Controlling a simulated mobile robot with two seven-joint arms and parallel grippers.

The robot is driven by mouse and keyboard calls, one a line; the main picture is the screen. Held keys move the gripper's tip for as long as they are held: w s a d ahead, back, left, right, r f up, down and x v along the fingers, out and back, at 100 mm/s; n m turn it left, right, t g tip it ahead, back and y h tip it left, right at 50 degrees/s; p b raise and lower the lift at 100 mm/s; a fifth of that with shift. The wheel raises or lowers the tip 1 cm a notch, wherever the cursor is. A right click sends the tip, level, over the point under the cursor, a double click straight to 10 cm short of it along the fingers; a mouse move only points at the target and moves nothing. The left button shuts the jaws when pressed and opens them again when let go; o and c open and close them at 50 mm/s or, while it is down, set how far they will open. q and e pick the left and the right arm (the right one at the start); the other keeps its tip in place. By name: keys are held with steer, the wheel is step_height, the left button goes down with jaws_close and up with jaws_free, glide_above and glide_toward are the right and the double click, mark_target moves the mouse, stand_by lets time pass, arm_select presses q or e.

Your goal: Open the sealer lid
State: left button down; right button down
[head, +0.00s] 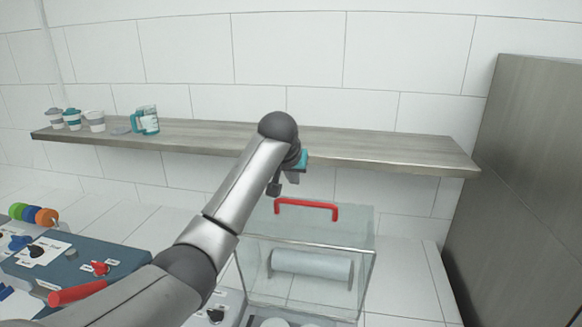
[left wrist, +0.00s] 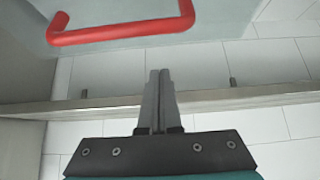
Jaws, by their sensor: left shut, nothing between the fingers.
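The sealer (head: 255,321) stands at the lower middle of the head view. Its clear box-shaped lid (head: 345,236) appears to be down, with a grey roll visible inside. A red bar handle (head: 320,206) is on top of the lid. It also shows large at the top of the left wrist view (left wrist: 118,33). My left gripper (head: 273,188) is just above and beside the left end of the handle, apart from it. In the left wrist view its two fingers (left wrist: 160,74) are together and empty, with the handle beyond their tips. My right gripper is out of view.
A wooden shelf (head: 390,152) runs along the wall behind the sealer, carrying several cups (head: 95,121) and a teal-handled jug (head: 149,120) at the left. A blue control panel (head: 75,262) with a red lever (head: 77,293) is at lower left. A dark cabinet (head: 530,190) stands at right.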

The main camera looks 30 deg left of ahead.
arm_select(q)
steer(key=shift+s+d+f+p, duration=0.15)
steer(key=shift+s+f+p, duration=0.1)
steer(key=shift+s, duration=0.35)
steer(key=shift+s+d+f+p, duration=0.1)
steer(key=shift+s+d+f, duration=0.15)
steer(key=shift+s, duration=0.35)
steer(key=shift+s+d+f+p, duration=0.1)
steer(key=shift+s+f+p, duration=0.15)
steer(key=shift+s, duration=0.35)
